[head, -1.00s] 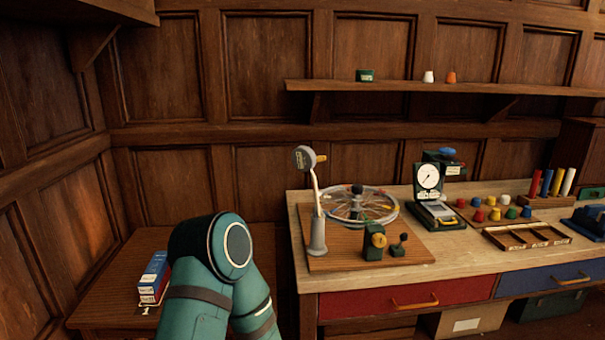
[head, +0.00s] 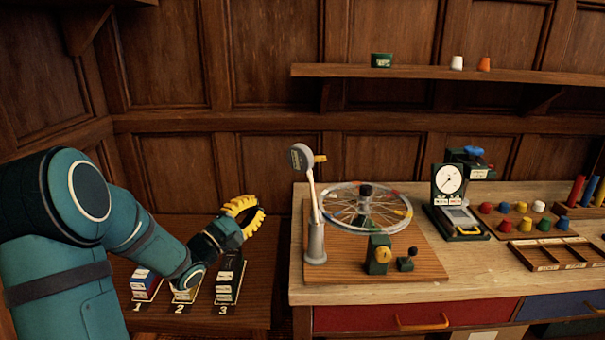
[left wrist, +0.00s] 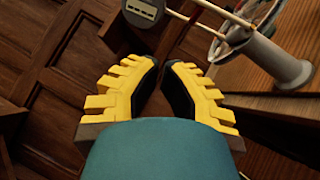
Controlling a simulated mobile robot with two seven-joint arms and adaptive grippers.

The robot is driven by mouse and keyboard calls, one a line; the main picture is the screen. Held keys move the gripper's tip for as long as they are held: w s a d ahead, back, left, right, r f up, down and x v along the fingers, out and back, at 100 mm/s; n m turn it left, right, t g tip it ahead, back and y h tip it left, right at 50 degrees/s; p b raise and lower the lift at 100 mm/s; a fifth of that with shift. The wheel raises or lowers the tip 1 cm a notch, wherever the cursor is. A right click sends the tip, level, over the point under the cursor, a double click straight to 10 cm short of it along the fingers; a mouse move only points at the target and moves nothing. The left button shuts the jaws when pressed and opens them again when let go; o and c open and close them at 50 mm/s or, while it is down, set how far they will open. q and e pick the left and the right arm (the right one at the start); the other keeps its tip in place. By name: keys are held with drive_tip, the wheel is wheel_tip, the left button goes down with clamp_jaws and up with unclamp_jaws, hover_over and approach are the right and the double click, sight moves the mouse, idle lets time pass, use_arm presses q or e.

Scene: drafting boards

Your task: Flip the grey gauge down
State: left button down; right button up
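The grey gauge (head: 301,157) is a round grey head with a yellow part, raised on a thin stem above a grey post (head: 315,243). The post stands at the left of a wooden board, beside a spoked wheel (head: 345,222). The gauge also shows at the top of the left wrist view (left wrist: 143,9). My left gripper (head: 259,211) has yellow ribbed fingers and is left of the post, lower than the gauge head and apart from it. In the left wrist view its fingertips (left wrist: 164,65) stand slightly apart with nothing between them. My right gripper is not in view.
A green block with a yellow knob (head: 379,254) stands at the board's front. A dial instrument (head: 450,190) and coloured knobs stand farther right. A lower side table (head: 180,230) holds several small boxes at numbers 1 to 3. A shelf (head: 420,71) runs above.

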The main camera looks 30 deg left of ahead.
sight(303, 172)
use_arm(q)
drive_tip(key=shift+s+r, duration=0.1)
drive_tip(key=shift+r, duration=0.05)
drive_tip(key=shift+s+d+r+b+x, duration=0.15)
drive_tip(key=shift+d+x, duration=0.25)
drive_tip(key=shift+x, duration=1.75)
drive_tip(key=shift+s+d+r+b+x, duration=0.15)
drive_tip(key=shift+d+x, duration=0.3)
drive_tip(key=shift+x, duration=1.7)
drive_tip(key=shift+s+d+r+b+x, duration=0.1)
drive_tip(key=shift+d+b+x, duration=0.25)
drive_tip(key=shift+x, duration=1.8)
drive_tip(key=shift+w+d, duration=0.1)
drive_tip(key=shift+w+d+r+m+p, duration=0.2)
drive_tip(key=shift+d+m+p, duration=0.15)
drive_tip(key=shift+p, duration=0.3)
